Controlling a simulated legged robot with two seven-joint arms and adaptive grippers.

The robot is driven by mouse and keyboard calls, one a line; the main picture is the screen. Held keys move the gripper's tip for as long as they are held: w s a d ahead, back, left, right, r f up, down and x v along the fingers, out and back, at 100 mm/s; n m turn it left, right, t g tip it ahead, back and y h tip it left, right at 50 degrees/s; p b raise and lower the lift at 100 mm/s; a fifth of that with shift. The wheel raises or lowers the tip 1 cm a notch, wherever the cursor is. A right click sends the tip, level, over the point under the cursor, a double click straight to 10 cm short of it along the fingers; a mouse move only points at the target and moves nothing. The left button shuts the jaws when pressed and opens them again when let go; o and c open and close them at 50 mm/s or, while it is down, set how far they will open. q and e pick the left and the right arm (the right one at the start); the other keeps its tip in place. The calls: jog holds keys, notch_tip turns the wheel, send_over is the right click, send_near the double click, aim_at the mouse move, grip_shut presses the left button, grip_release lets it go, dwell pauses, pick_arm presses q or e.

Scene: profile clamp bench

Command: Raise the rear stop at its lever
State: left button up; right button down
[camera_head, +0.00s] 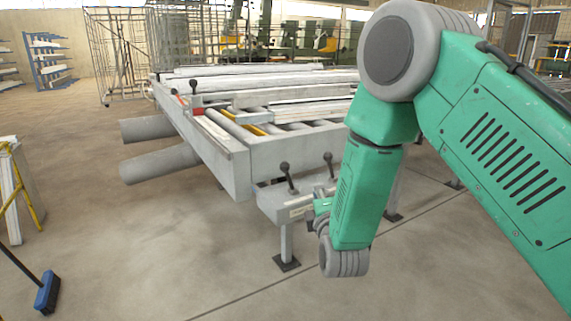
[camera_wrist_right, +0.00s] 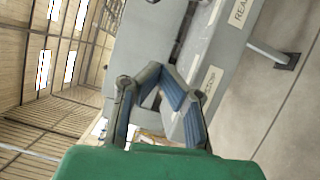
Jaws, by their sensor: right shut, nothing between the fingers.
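Two levers with dark ball knobs, one on the left (camera_head: 289,178) and one on the right (camera_head: 329,166), stand up from the grey block at the near end of the clamp bench (camera_head: 290,203). Which belongs to the rear stop I cannot tell in the head view. In the right wrist view a white label reading "REA" (camera_wrist_right: 239,12) is cut off at the top edge. My right gripper (camera_wrist_right: 161,78) is shut and empty, close to the block's grey side. In the head view it is mostly hidden by my forearm, beside the block. My left gripper is out of view.
The long bench (camera_head: 235,170) carries several pale profiles and another lever (camera_head: 194,86) at its far left corner. Two grey pipes (camera_head: 160,163) jut out on the left. A blue broom (camera_head: 46,292) and yellow-framed stand (camera_head: 20,190) are at far left. The floor in front is clear.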

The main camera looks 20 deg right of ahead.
aim_at(330, 168)
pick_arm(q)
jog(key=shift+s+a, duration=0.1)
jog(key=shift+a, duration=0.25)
pick_arm(e)
jog(key=shift+w+a+r+n, duration=0.3)
jog(key=shift+w+a+r, duration=0.1)
jog(key=shift+a+r, duration=0.25)
jog(key=shift+d, duration=0.1)
jog(key=b+x, duration=0.1)
jog(key=x, duration=0.8)
jog(key=shift+w+d+r, duration=0.1)
jog(key=shift+w+d, duration=0.1)
jog(key=shift+d, duration=0.05)
jog(key=d, duration=0.3)
jog(key=shift+w+r, duration=0.1)
jog(key=shift+r, duration=0.25)
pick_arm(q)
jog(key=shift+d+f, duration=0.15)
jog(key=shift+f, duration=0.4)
pick_arm(e)
jog(key=shift+d, duration=0.55)
jog(key=shift+r, duration=0.15)
